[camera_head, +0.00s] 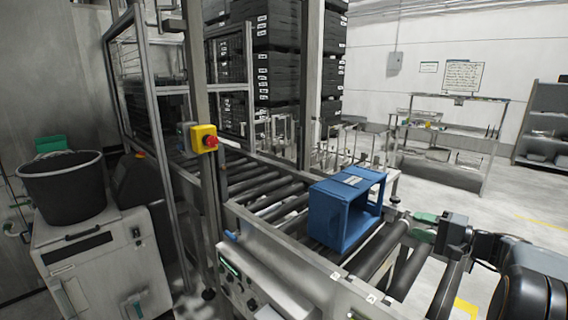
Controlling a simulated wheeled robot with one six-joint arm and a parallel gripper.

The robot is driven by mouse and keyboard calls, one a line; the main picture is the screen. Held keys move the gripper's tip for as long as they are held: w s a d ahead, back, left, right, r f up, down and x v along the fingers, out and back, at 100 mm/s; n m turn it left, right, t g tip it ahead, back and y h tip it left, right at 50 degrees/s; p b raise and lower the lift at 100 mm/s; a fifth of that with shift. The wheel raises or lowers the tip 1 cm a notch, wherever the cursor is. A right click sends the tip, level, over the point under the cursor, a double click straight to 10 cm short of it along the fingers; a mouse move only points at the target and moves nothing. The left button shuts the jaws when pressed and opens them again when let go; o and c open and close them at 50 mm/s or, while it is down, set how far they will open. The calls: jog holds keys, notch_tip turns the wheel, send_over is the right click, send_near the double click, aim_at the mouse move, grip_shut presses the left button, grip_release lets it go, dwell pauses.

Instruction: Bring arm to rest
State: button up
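My gripper (424,226) is at the right of the view and points left, over the near end of the roller conveyor (262,186). Its two green-tipped fingers are apart, with nothing seen between them. My dark arm reaches in from the lower right edge. A blue crate (345,207) lies on the rollers to the left of my gripper. Its open side faces the front right. A gap shows between the crate and the fingertips.
A yellow box with a red emergency button (204,139) is fixed to a metal post. A black bucket (62,187) stands on a grey cabinet (100,265) at left. Stacked black crates (277,60) stand behind. A metal table (446,145) is at back right, with open floor before it.

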jog(key=s+a+f+n+g+h, duration=0.1)
jog(key=s+a+f+g+h, duration=0.15)
jog(key=a, duration=0.45)
jog(key=s+a+f+n+g+h, duration=0.1)
jog(key=s+a+f+n+g, duration=0.2)
jog(key=a, duration=0.5)
jog(key=s+a+f+n+g+h+p, duration=0.1)
jog(key=s+f+n+h, duration=0.1)
jog(key=s+h, duration=0.2)
jog(key=s+a+f+n+g+h+p, duration=0.1)
jog(key=s+h, duration=0.4)
jog(key=s, duration=0.5)
jog(key=shift+a+f+n+g, duration=0.35)
jog(key=shift+a+f+n, duration=0.5)
jog(key=shift+f, duration=0.25)
jog(key=shift+s, duration=0.1)
